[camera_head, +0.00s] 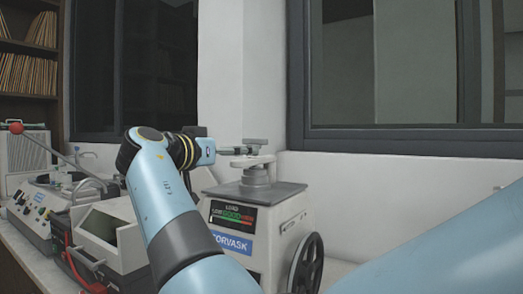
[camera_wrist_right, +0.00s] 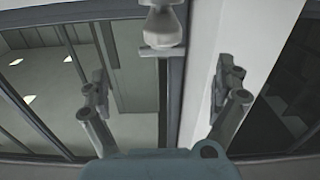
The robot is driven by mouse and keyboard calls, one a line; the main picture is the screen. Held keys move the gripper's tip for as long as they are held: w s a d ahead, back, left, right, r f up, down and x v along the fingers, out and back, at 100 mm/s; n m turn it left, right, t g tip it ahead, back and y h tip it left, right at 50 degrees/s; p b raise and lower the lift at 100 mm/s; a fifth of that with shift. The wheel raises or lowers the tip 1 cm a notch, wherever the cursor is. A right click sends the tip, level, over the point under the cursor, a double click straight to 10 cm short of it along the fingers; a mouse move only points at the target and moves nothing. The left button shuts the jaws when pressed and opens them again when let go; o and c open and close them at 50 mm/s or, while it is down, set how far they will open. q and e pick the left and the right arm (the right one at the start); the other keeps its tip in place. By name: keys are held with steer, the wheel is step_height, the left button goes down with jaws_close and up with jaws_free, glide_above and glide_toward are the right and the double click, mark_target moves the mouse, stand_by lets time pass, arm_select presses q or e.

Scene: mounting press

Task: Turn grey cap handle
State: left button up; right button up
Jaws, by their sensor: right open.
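The grey cap (camera_head: 256,175) sits on top of the white mounting press (camera_head: 238,245), with its flat bar handle (camera_head: 256,141) uppermost. My right gripper (camera_head: 240,150) reaches in from the left, pointing right, close to the handle. In the right wrist view the cap (camera_wrist_right: 163,25) and its handle (camera_wrist_right: 162,51) appear upside down at top centre. There my right gripper (camera_wrist_right: 163,92) is open, its fingers spread to either side with nothing between them. The exact gap to the handle is hard to judge. My left gripper is not in view.
The press has a lit load display (camera_head: 233,214) and a dark handwheel (camera_head: 307,264) on its right side. Bench machines (camera_head: 95,225) crowd the left, one with a red-knobbed lever (camera_head: 16,128). Wall and windows (camera_head: 400,70) stand behind.

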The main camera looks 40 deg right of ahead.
mark_target(253, 144)
steer(key=p+x, duration=0.1)
steer(key=x, duration=0.2)
steer(key=r+p+x, duration=0.1)
steer(key=x, duration=0.2)
steer(key=p+x, duration=0.1)
steer(key=x, duration=0.3)
steer(key=shift+w+r+p, duration=0.2)
steer(key=shift+p, duration=0.1)
steer(key=shift+w+d+f, duration=0.1)
steer(key=shift+w+d, duration=0.05)
steer(key=shift+d, duration=0.25)
steer(key=shift+c, duration=0.3)
steer(key=c, duration=1.1)
